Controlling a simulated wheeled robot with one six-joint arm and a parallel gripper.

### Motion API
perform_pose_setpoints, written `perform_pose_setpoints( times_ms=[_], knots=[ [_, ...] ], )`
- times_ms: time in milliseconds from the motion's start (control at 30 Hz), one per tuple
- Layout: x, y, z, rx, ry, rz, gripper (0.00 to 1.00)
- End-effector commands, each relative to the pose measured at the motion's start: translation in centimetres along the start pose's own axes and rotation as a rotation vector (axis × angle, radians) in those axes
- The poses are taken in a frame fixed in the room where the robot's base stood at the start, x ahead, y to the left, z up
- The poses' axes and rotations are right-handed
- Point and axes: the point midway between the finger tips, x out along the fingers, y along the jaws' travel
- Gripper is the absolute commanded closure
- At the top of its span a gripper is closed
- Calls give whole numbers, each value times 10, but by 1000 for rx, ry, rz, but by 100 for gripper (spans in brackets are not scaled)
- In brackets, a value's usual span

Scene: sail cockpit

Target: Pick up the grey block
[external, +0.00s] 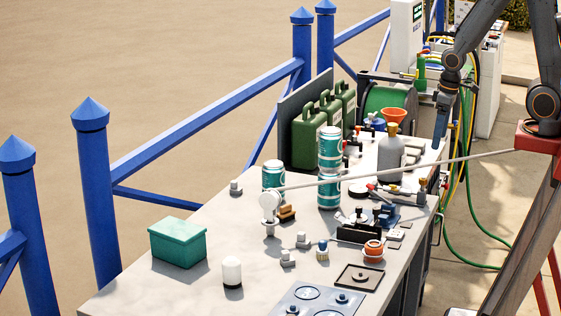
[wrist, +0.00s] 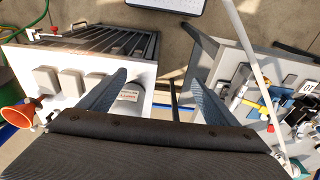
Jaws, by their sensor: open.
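Several small grey pieces lie on the grey worktop in the external view. One grey piece (external: 235,187) is at its far left edge, another (external: 302,241) is near the middle, and a third (external: 287,258) is just in front of that. I cannot tell which is the grey block. My gripper (external: 437,143) points down at the right edge of the worktop, well away from these pieces. In the wrist view my gripper (wrist: 155,92) has its two fingers spread wide with nothing held between them. I cannot make out these grey pieces in the wrist view.
A grey bottle (external: 391,155), stacked teal cans (external: 329,150) and green jerrycans (external: 308,138) stand at the back. A teal box (external: 178,243) and white cylinder (external: 232,273) are at the front left. A long pale rod (external: 400,170) crosses above the worktop.

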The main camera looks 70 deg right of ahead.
Motion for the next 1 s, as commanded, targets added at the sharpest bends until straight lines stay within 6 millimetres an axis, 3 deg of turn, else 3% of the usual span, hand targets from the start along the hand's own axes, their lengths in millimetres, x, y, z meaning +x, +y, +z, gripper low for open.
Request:
perform_pose_setpoints(
  times_ms=[33, 200, 267, 633, 1000],
  knots=[
    [0, 1, 2, 1, -1, 0, 25],
    [0, 0, 2, 0, -2, 0, 54],
    [0, 0, 2, 0, -2, 0, 58],
    [-6, 0, 0, 0, 0, 0, 58],
    [-50, 0, -6, 0, 2, 0, 58]
  ],
)
